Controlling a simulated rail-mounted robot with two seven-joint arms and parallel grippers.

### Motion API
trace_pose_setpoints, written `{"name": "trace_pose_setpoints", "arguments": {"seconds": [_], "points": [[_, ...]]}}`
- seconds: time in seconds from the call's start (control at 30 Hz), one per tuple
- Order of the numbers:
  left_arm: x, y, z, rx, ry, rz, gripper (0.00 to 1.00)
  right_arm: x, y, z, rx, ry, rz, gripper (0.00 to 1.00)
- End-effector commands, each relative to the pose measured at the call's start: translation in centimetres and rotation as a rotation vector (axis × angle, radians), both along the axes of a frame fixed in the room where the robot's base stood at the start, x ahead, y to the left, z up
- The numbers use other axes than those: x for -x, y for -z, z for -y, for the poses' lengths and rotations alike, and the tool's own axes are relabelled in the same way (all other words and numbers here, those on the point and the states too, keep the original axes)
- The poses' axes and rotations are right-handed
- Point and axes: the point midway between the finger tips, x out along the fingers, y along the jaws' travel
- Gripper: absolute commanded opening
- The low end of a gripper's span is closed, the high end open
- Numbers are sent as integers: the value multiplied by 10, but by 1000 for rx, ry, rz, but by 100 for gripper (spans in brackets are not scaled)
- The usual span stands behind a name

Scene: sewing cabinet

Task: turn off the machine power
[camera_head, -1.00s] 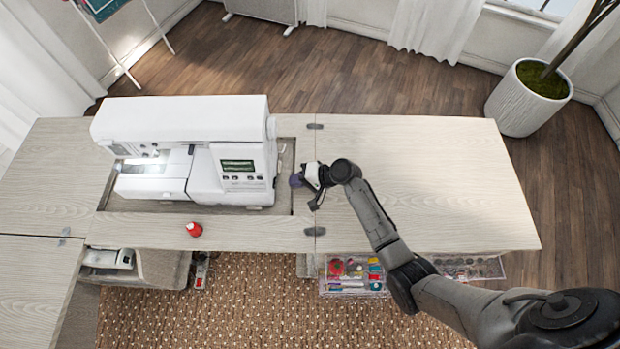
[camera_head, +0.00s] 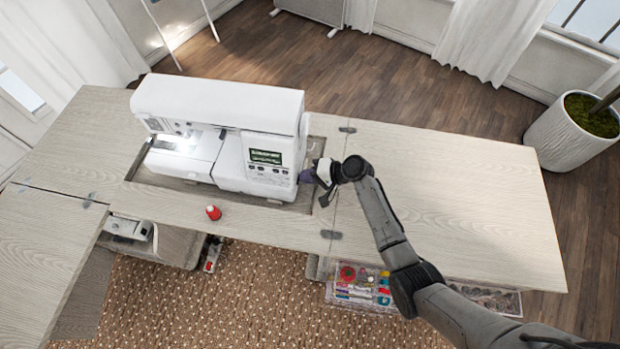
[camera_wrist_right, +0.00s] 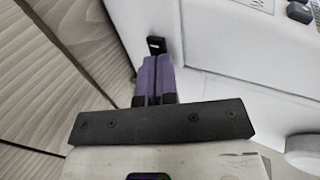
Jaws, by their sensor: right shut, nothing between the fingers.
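The white sewing machine (camera_head: 218,120) stands in the recess of the cabinet top, and its small screen (camera_head: 265,157) is lit. Its work light glows at the left. In the right wrist view a small black switch (camera_wrist_right: 156,44) sits low on the machine's white side (camera_wrist_right: 230,45). My right gripper (camera_head: 308,176) is beside the machine's right side. In the right wrist view its purple fingers (camera_wrist_right: 156,62) are shut and empty, with their tips just below the switch; I cannot tell whether they touch it. My left gripper is out of view.
The right half of the table top (camera_head: 450,180) is clear. Clear drawers of sewing supplies (camera_head: 362,288) jut out below the front edge. A potted plant (camera_head: 575,135) stands on the floor at right.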

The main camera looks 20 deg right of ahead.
Motion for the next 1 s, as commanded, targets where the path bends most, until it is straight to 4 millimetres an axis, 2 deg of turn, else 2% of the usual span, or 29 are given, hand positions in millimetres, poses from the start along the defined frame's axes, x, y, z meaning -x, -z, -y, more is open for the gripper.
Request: {"name": "trace_pose_setpoints", "arguments": {"seconds": [0.07,0.47,0.8,1.0], "points": [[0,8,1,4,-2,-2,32,-3,3,0,3,-60,1,0],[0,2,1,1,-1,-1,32,-1,1,-3,-2,-70,0,0],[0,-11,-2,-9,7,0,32,12,0,-9,-4,-75,-4,0],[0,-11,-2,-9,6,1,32,14,2,-10,-2,-75,-4,0]]}}
